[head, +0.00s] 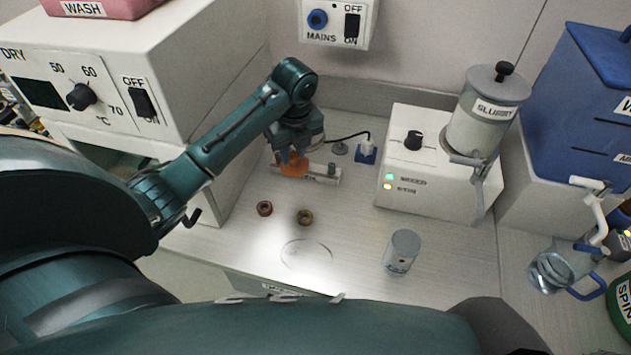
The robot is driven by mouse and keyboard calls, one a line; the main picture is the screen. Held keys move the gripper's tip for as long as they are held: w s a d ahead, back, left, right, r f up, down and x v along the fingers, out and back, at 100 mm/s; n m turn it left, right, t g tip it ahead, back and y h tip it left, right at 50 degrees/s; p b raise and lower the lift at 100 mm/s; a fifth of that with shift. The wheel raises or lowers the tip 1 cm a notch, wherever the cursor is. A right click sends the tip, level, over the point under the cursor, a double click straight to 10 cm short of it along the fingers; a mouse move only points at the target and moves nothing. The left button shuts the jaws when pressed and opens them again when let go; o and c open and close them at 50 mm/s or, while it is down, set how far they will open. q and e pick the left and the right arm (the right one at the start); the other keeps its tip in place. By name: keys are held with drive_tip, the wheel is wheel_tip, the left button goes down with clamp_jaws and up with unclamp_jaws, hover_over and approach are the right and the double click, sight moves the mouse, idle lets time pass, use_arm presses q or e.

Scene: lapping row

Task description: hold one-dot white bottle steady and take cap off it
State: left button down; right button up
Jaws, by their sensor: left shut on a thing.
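My left gripper (292,156) points down at the back of the worktop. It is shut on an orange thing (293,168), seen from above and partly covered by the fingers. I cannot tell whether this is a cap or another part. A low pale bar or rack (327,175) with a small dark mark is right beside it. I cannot make out a one-dot white bottle; it may be hidden under the gripper. My right gripper is not in view.
Two small rings, one reddish (264,208) and one brownish (305,217), lie in front. A white dispenser unit (430,175) is at right, a white dryer (150,70) at left. The worktop between is mostly free.

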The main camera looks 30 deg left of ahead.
sight(293, 161)
use_arm(q)
wheel_tip(293, 161, down, 5)
drive_tip(key=shift+s+f, duration=0.1)
drive_tip(key=shift+s, duration=0.05)
drive_tip(key=shift+f, duration=2.3)
drive_tip(key=shift+f, duration=0.1)
drive_tip(key=c, duration=1.2)
unclamp_jaws()
drive_tip(key=r, duration=0.4)
drive_tip(key=d+r, duration=0.1)
drive_tip(key=r, duration=0.7)
drive_tip(key=shift+s+d, duration=0.2)
drive_tip(key=shift+s, duration=0.15)
